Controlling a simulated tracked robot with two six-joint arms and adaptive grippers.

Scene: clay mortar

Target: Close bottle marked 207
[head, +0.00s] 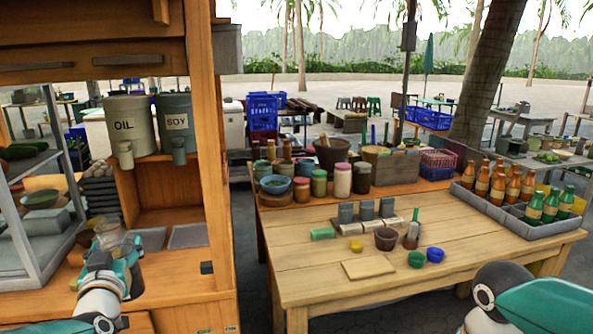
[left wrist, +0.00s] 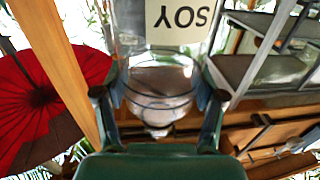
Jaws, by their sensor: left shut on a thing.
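My left gripper (head: 110,248) is over the wooden stall counter at the left, shut on a clear, glass-like vessel (head: 109,234). In the left wrist view the gripper (left wrist: 160,100) has one finger on each side of the clear vessel (left wrist: 160,82). Orange-brown bottles (head: 497,184) and green-capped bottles (head: 550,205) stand in a grey crate (head: 490,205) on the table at the right. A small bottle with a green neck (head: 412,230) stands near the table's middle. I cannot read the number 207 on any of them. My right gripper is out of view.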

